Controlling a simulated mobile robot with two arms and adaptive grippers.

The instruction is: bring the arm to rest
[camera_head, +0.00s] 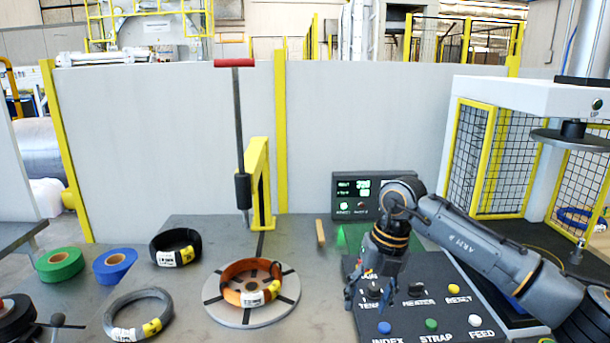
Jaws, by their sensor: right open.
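My right arm comes in from the right edge, and my right gripper (362,297) points down over the left side of a dark control panel (460,312). The gripper is open and nothing shows between its fingers. It hides part of the panel near the TEMP label; I cannot tell whether a fingertip touches the panel. My left gripper is not in the view.
An orange coil (235,285) lies on a round turntable (291,294). A black coil (160,244), a grey coil (111,317), green tape (47,271) and blue tape (104,272) lie to the left. A yellow post (258,180) stands behind the turntable; a small display (345,186) stands behind my gripper.

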